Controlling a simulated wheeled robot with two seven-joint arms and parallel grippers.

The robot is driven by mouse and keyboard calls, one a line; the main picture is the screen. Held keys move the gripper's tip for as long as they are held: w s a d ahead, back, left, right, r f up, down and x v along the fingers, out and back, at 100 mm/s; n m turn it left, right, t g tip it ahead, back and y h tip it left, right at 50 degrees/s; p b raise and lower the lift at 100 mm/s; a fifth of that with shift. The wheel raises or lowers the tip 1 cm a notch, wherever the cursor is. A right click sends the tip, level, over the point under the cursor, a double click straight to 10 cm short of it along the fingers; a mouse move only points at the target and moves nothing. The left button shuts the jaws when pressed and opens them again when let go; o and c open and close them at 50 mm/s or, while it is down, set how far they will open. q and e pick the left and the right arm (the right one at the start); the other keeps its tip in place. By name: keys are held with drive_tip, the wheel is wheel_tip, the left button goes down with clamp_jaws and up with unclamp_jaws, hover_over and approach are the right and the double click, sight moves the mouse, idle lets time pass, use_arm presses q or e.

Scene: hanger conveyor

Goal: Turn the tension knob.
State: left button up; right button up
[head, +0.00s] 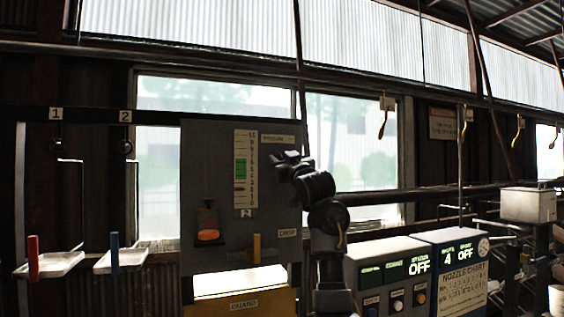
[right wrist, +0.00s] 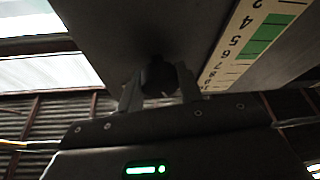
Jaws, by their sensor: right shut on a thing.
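The grey control panel (head: 205,150) stands left of centre in the head view, with a vertical numbered scale (head: 245,168) that has green bands and a red mark. My right gripper (head: 283,160) is at the upper right of this panel. In the right wrist view a dark round knob (right wrist: 158,75) sits between the two fingers of the gripper (right wrist: 159,92), which are shut on it from both sides. The scale (right wrist: 250,45) shows beside it there. In the head view the gripper hides the knob. I cannot read how far the knob is turned. My left gripper is not in view.
An orange-lit switch (head: 208,222) and a yellow lever (head: 256,248) are lower on the panel. A yellow guard box (head: 243,304) is below. Control boxes with OFF displays (head: 395,265) stand at the right.

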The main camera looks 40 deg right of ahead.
drive_tip(key=m+h+b, duration=0.1)
drive_tip(key=m+h, duration=0.1)
drive_tip(key=m, duration=0.1)
drive_tip(key=shift+a+m, duration=0.1)
drive_tip(key=shift+m, duration=0.2)
drive_tip(key=shift+m+g+h, duration=0.4)
drive_tip(key=shift+m+h, duration=0.1)
drive_tip(key=shift+m, duration=0.7)
drive_tip(key=shift+m+g+h+b, duration=0.15)
drive_tip(key=shift+m+g+h, duration=0.4)
drive_tip(key=shift+m, duration=0.8)
drive_tip(key=shift+m+g+h+b, duration=0.15)
drive_tip(key=shift+m+g+h, duration=0.2)
drive_tip(key=shift+m+h, duration=0.7)
drive_tip(key=shift+m, duration=0.6)
drive_tip(key=o, duration=1)
